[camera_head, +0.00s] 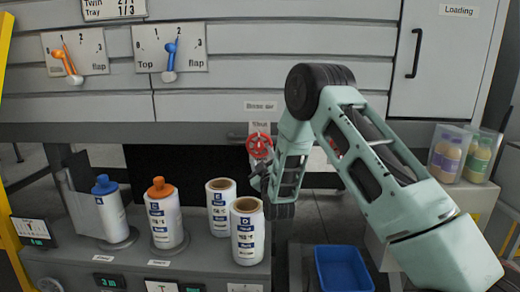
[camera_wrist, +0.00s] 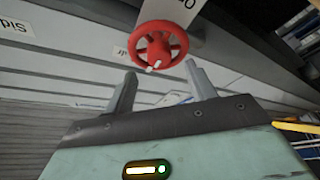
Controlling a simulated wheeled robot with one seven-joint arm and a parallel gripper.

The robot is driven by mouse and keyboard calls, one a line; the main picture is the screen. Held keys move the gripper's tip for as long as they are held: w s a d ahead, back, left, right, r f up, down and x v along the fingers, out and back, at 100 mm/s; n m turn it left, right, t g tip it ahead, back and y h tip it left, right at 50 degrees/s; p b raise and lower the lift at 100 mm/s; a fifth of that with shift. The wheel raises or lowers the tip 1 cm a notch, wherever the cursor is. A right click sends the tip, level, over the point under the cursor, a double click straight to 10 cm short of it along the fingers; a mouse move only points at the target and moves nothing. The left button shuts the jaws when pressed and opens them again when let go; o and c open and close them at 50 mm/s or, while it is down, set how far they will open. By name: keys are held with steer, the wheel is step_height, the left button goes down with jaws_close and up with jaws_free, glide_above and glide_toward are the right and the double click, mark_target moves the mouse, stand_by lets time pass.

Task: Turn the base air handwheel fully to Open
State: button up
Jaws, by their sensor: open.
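The red handwheel (camera_head: 259,146) is mounted under the front edge of the case packer, below a small white label plate. In the wrist view the handwheel (camera_wrist: 158,49) is a red spoked ring with a pale mark on its lower rim. My gripper (camera_wrist: 158,82) is open, its two grey fingers apart, with the wheel showing beyond and above the gap between them. No contact with the wheel is visible. In the head view my gripper (camera_head: 262,180) is just below the wheel, partly hidden by my wrist. The plate's lettering is too small to read for the wheel's setting.
A Top flap dial with a blue lever (camera_head: 170,60) and another flap dial with an orange lever (camera_head: 66,62) sit on the upper panel. A blue bin (camera_head: 342,268) is below my arm.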

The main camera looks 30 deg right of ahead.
mark_target(259, 148)
steer(key=shift+p+x, duration=0.3)
steer(key=shift+x, duration=1.8)
steer(key=shift+c, duration=0.2)
steer(key=c, duration=0.9)
steer(key=shift+f+b, duration=0.2)
steer(key=shift+b, duration=0.25)
